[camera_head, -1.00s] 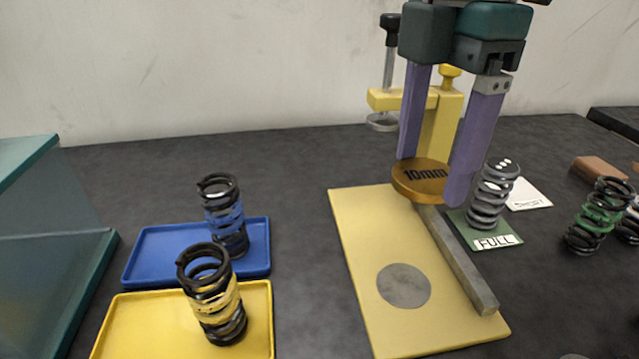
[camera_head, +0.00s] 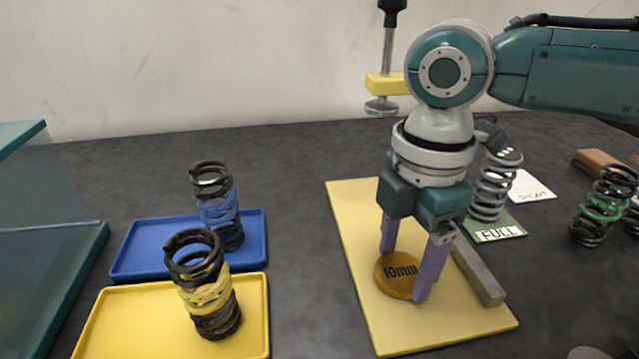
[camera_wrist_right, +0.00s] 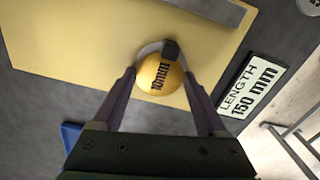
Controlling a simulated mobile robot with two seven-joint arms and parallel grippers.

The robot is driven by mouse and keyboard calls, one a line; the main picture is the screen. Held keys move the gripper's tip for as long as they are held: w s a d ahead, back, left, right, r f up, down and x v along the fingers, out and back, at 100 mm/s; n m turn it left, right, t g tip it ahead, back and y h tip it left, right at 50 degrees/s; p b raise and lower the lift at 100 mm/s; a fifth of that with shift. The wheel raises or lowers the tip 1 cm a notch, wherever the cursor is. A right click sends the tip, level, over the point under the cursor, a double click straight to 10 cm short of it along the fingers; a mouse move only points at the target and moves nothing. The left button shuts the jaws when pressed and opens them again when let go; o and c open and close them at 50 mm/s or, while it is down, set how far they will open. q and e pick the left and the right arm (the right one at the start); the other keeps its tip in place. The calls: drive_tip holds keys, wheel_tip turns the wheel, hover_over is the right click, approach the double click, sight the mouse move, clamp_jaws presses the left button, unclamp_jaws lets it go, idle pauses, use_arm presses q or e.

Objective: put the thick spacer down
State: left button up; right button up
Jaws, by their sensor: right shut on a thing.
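The thick spacer is a round golden disc marked 10mm (camera_head: 397,275). My right gripper (camera_head: 406,276) points down and is shut on it, one purple finger on each side. The spacer is over the grey round spot of the pale yellow base plate (camera_head: 352,215), and hides most of that spot. I cannot tell whether it touches the plate. In the right wrist view the spacer (camera_wrist_right: 158,82) lies between the fingertips, with a grey rim and a small dark block at its edge. My left gripper is not in view.
A grey bar (camera_head: 482,278) lies along the plate's right side. A grey spring (camera_head: 491,190) stands on the green FULL card (camera_head: 497,233). Blue (camera_head: 140,262) and yellow (camera_head: 120,325) trays at left hold springs. A green-banded spring (camera_head: 603,207) stands at right.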

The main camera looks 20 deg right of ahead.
drive_tip(key=shift+f, duration=0.1)
drive_tip(key=o, duration=1.4)
drive_tip(key=shift+c, duration=0.2)
